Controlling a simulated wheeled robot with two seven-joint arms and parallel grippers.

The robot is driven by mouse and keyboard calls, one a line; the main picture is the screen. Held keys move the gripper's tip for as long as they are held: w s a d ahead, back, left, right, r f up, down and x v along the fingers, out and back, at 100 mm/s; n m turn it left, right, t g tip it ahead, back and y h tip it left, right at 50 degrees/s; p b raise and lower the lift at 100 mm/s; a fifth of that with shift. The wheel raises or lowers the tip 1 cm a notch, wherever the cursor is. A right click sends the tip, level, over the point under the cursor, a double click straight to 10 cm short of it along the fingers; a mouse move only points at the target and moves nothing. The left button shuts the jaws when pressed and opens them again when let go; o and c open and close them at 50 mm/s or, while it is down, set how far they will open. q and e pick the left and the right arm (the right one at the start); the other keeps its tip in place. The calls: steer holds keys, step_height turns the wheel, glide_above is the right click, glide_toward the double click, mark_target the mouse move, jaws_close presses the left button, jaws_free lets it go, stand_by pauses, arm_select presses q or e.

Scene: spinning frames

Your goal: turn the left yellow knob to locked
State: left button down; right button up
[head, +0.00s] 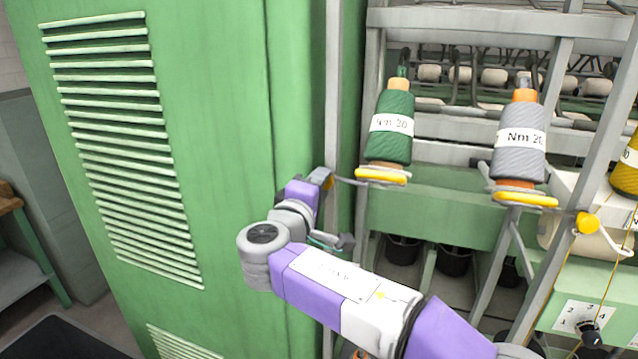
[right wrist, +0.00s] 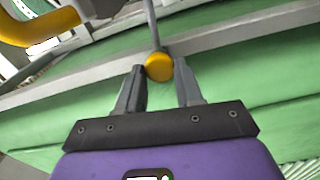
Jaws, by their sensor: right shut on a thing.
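The left yellow knob (right wrist: 159,67) sits between the fingertips of my right gripper (right wrist: 160,82) in the right wrist view, with a grey rod running up from it. The gripper is shut on the knob. In the head view my right gripper (head: 322,180) is at the grey post beside the green cabinet, and only a small bit of the knob (head: 329,181) shows. A thin grey lever runs from there to the right, under the green bobbin's yellow disc. The knob's markings are not visible. My left gripper is out of view.
A green bobbin (head: 390,125) and a grey bobbin (head: 520,140) stand on yellow discs to the right. Another yellow knob (head: 587,223) is on the right post. A black numbered dial (head: 590,334) is at lower right. The green cabinet (head: 215,130) fills the left.

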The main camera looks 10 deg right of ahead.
steer(key=shift+n, duration=0.6)
steer(key=o, duration=0.7)
steer(key=shift+o, duration=0.2)
steer(key=v, duration=0.7)
steer(key=shift+s+a+b, duration=0.2)
steer(key=shift+s+b, duration=0.05)
steer(key=shift+b, duration=0.05)
